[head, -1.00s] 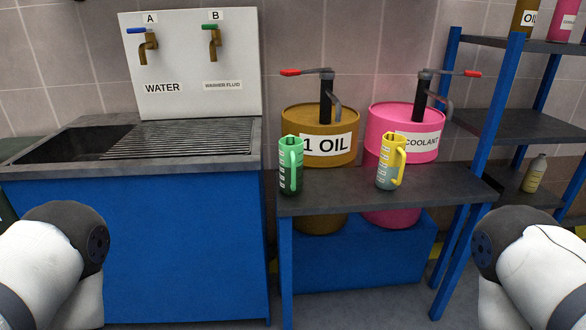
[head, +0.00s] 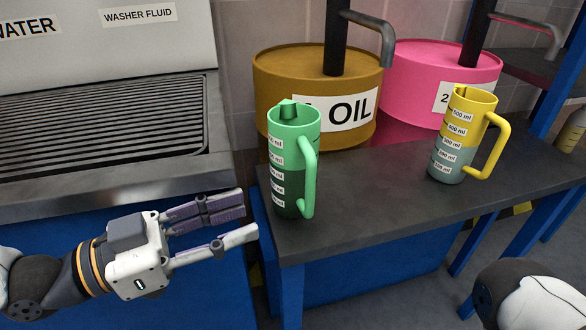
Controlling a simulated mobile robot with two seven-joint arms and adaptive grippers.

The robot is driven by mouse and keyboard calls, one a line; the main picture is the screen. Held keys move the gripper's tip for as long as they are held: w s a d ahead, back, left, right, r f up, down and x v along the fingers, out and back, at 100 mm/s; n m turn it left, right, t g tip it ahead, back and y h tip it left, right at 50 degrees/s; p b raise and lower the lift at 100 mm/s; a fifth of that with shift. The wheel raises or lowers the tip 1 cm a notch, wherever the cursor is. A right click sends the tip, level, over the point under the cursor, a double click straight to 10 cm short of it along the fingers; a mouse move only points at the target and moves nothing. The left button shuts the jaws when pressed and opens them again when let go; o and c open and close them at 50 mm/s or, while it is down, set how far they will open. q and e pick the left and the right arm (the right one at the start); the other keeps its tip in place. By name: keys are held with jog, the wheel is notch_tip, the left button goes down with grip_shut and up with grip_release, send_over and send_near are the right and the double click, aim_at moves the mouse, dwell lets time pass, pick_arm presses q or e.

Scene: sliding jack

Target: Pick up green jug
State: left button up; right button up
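The green jug (head: 285,162) stands upright on the left end of the dark table (head: 375,207) in the head view. Its handle points to the right, and measuring labels run down its side. My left gripper (head: 250,218) is to the left of the jug and lower, in front of the sink unit. My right gripper is out of view; only a part of my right arm shows at the lower right.
A yellow-handled jug (head: 453,145) stands further right on the table. A brown oil drum (head: 277,77) and a pink drum (head: 420,72) with pumps stand behind. The sink's grated drainer (head: 110,130) is at the left. The table front between the jugs is clear.

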aim_at(309, 215)
pick_arm(q)
jog(key=x, duration=0.7)
jog(key=s+x, duration=0.1)
jog(key=x, duration=0.3)
jog(key=shift+d+b, duration=0.3)
jog(key=shift+a+r, duration=0.1)
grip_shut()
